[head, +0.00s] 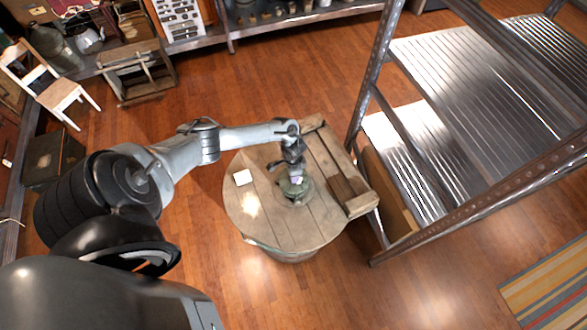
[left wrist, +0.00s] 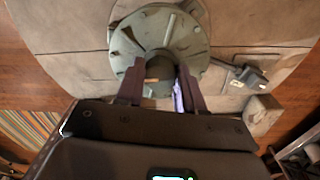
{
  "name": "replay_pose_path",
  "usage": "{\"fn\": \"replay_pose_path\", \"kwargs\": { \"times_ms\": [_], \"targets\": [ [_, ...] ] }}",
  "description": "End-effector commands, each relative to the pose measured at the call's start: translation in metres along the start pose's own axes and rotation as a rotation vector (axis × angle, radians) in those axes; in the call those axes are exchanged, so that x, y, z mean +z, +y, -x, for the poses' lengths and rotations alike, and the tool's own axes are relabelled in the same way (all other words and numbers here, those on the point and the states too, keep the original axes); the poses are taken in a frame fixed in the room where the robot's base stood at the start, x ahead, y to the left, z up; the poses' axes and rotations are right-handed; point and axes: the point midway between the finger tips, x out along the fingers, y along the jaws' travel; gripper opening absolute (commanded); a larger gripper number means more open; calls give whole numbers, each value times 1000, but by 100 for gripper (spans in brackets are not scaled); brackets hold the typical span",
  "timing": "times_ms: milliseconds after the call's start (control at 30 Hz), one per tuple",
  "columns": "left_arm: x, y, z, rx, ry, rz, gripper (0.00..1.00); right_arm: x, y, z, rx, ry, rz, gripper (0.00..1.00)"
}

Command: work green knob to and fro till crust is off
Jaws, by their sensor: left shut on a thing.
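The green knob (head: 295,187) is a round grey-green disc on top of the round wooden table (head: 270,215). In the left wrist view the green knob (left wrist: 150,28) is seen close up, with a raised middle and small rust-like marks; I cannot tell which marks are crust. My left gripper (head: 293,176) reaches down onto it from above. In the left wrist view the fingers of my left gripper (left wrist: 160,82) lie either side of the knob's middle and are shut on it. A lilac strip (left wrist: 179,96) shows beside the right finger. My right gripper is not in view.
A wooden slatted crate (head: 361,205) stands at the table's right edge. A metal shelf rack (head: 374,150) stands close on the right. A small grey part (left wrist: 250,75) lies beside the knob.

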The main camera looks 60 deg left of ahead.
Motion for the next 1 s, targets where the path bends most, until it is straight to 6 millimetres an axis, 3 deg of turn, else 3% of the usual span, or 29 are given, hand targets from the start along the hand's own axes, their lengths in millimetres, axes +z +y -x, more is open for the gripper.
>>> {"fn": "replay_pose_path", "kwargs": {
  "times_ms": [33,400,1000],
  "targets": [
    [0,2,6,5,0,45,7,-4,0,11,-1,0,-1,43],
    [-1,3,4,5,-1,396,7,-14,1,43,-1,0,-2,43],
    [-2,2,2,4,2,804,7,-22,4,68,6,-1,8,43]
  ]
}}
